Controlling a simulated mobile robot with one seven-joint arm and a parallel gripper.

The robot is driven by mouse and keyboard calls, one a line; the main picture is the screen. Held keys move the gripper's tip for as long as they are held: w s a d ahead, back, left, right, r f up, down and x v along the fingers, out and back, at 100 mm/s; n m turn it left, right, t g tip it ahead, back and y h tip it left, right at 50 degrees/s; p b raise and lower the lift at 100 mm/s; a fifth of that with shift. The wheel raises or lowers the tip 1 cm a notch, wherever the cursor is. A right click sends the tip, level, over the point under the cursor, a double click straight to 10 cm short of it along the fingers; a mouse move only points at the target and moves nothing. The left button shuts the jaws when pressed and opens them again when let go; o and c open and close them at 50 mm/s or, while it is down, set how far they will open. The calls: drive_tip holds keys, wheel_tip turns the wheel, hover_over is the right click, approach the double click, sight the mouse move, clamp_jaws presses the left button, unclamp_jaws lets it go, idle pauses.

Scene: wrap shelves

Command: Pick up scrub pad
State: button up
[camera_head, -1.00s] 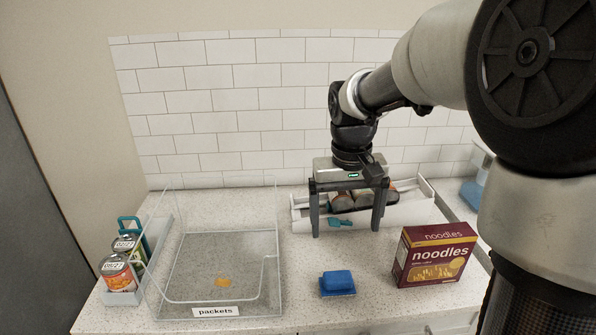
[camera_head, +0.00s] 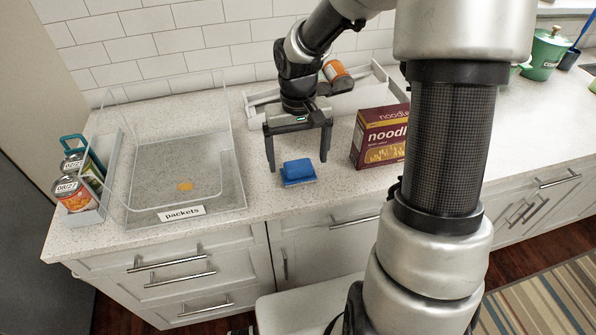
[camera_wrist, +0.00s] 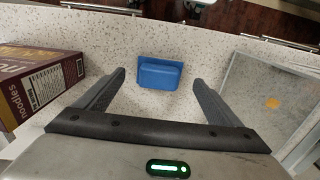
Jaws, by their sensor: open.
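The scrub pad (camera_head: 298,171) is a small blue block lying on the speckled counter near its front edge. It also shows in the wrist view (camera_wrist: 160,74), just beyond the fingertips and roughly centred between them. My gripper (camera_head: 298,166) is open and empty, pointing down, with its fingers spread to either side of the pad's width. In the wrist view my gripper (camera_wrist: 159,80) has bare space between its fingers. The head view does not clearly show the height of the fingertips above the counter.
The noodles box (camera_head: 380,137) stands close to the right of the pad. A clear bin labelled packets (camera_head: 181,213) is to the left. A caddy with cans (camera_head: 73,193) stands at far left. A white tray (camera_head: 348,96) lies behind my gripper. Drawers are below the counter edge.

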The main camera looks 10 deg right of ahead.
sight(298, 164)
drive_tip(key=f, duration=0.4)
drive_tip(key=shift+w+f, duration=0.25)
drive_tip(key=shift+f, duration=0.05)
drive_tip(key=shift+c, duration=0.2)
drive_tip(key=c, duration=1.1)
drive_tip(key=shift+r, duration=0.1)
wheel_tip(298, 164, up, 10)
drive_tip(key=shift+f+p, duration=0.1)
drive_tip(key=shift+p, duration=0.3)
